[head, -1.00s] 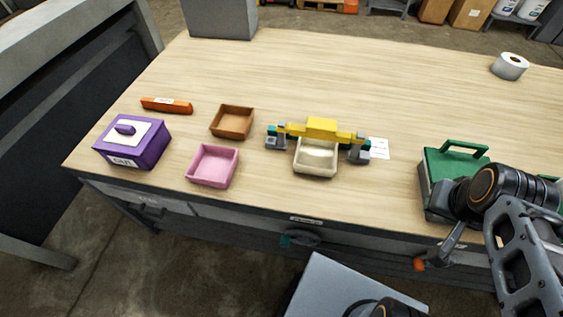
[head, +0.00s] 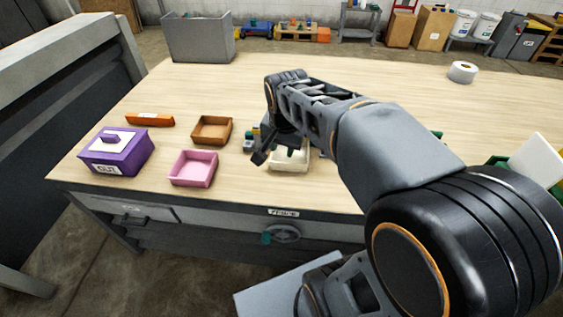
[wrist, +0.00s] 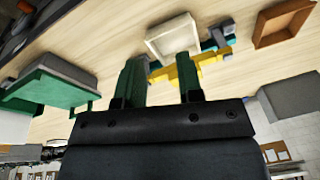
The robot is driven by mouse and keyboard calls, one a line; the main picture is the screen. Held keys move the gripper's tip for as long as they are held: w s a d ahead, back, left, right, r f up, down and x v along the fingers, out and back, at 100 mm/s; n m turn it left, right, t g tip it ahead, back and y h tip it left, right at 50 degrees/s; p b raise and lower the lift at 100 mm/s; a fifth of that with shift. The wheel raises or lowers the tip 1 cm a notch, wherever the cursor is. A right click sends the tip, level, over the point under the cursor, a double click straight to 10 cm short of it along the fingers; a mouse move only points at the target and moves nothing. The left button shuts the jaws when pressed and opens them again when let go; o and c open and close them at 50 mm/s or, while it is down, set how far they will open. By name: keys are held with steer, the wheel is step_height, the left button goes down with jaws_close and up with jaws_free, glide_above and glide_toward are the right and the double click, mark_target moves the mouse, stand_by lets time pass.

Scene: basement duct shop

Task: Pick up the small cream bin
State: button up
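The small cream bin (head: 290,162) is near the table's front edge, partly covered by my arm in the head view. In the wrist view the cream bin (wrist: 173,38) lies beyond my fingertips and looks empty. My gripper (wrist: 159,62) is open, its two green fingers apart with nothing held between them. A yellow bar (wrist: 180,72) with grey and teal ends is close beside the bin and shows behind and between the fingers.
A pink bin (head: 193,168) and a brown bin (head: 212,130) stand left of the cream bin. Farther left are a purple box (head: 117,152) and an orange bar (head: 150,120). A green toolbox (wrist: 50,82) is on the other side. A grey bin (head: 198,38) stands at the back left.

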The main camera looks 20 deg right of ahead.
steer(key=w+d+f+m+g+b, duration=0.2)
steer(key=w+d+f+m, duration=0.15)
steer(key=w+m, duration=0.3)
steer(key=m+g+b, duration=0.1)
steer(key=m+b, duration=0.2)
steer(key=m, duration=0.6)
glide_above(289, 164)
steer(key=shift+h, duration=0.3)
steer(key=f, duration=1.4)
steer(key=shift+w+a+f, duration=0.3)
steer(key=shift+a+f, duration=0.05)
steer(key=shift+s+d+f+p, duration=0.1)
steer(key=shift+d+f+p, duration=0.1)
steer(key=shift+f, duration=1.35)
steer(key=shift+s+d+f+p, duration=0.1)
steer(key=shift+d+f+p, duration=0.05)
steer(key=shift+f, duration=1.4)
steer(key=shift+c, duration=0.5)
jaws_close()
